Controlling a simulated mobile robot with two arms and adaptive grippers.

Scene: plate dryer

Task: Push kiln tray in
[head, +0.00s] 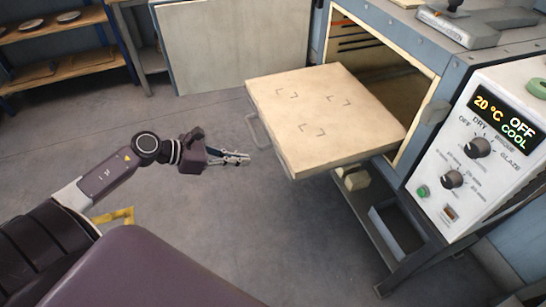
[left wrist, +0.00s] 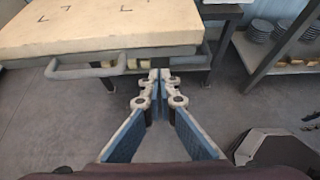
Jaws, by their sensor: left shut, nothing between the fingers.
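The kiln tray (head: 325,112) is a pale slab with dark corner marks on top. It sticks far out of the open kiln (head: 385,60) on the right of the head view. A grey metal handle (head: 257,131) is on its near left edge. In the left wrist view the tray (left wrist: 110,28) fills the top left, with its handle (left wrist: 85,68) on the front edge. My left gripper (head: 246,158) is shut and empty, just left of the tray's front edge and near the handle; contact cannot be told. It also shows in the left wrist view (left wrist: 160,76). My right gripper is not in view.
The kiln's control panel (head: 487,150) reads 20 °C, OFF, COOL. A pale panel (head: 235,45) stands behind the tray. Wooden shelves (head: 55,45) with plates stand at the top left. The grey floor (head: 190,120) between is clear. A stand with lower shelf (head: 395,230) is under the kiln.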

